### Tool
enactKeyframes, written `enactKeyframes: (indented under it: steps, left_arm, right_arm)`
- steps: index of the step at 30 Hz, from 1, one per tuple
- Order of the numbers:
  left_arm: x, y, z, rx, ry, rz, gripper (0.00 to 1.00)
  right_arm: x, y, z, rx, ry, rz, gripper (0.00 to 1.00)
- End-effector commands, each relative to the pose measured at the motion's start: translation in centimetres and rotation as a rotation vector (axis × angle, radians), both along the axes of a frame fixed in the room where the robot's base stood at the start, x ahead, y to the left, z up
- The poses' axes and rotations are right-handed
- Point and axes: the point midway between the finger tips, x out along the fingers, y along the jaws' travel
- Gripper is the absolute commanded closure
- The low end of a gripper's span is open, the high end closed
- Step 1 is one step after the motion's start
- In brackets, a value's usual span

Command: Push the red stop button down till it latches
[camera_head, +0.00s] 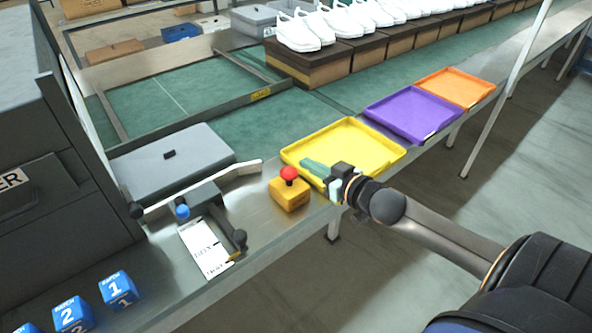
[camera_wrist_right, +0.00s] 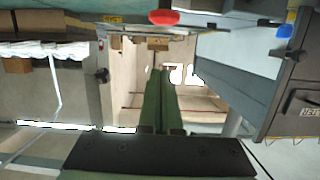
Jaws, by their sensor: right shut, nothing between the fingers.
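The red stop button (camera_head: 289,173) is a round mushroom cap on a yellow box (camera_head: 289,195) at the table's front edge, left of the yellow tray. Its red cap also shows at the top edge of the right wrist view (camera_wrist_right: 164,17), clear of the fingertips. My right gripper (camera_head: 304,163) is just right of the button in the head view, in front of the yellow tray. Its green fingers (camera_wrist_right: 157,72) are shut together with nothing between them and point left. I see no contact with the button. My left gripper is out of view.
The yellow tray (camera_head: 372,134), purple tray (camera_head: 400,103) and orange tray (camera_head: 487,92) line the table's edge. A grey lidded box (camera_head: 205,150), a label device with a blue knob (camera_head: 183,211) and blue cubes (camera_head: 118,284) lie left. White shoes on boxes stand behind.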

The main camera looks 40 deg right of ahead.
Motion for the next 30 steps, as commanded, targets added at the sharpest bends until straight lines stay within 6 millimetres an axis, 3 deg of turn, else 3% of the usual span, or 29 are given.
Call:
enactKeyframes:
  steps: [12,15,19,30]
  left_arm:
    - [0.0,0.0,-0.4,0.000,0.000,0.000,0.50]
    - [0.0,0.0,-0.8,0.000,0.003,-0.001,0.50]
    - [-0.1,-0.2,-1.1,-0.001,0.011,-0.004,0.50]
    - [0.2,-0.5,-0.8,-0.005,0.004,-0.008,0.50]
  right_arm:
    - [5.4,0.4,-1.1,-0.002,-0.003,-0.001,1.00]
    - [5.2,0.5,-3.2,0.001,0.003,-0.001,1.00]
    - [5.2,0.5,-4.6,0.000,0.002,-0.001,1.00]
    - [5.2,0.6,-5.2,-0.001,0.001,0.000,1.00]
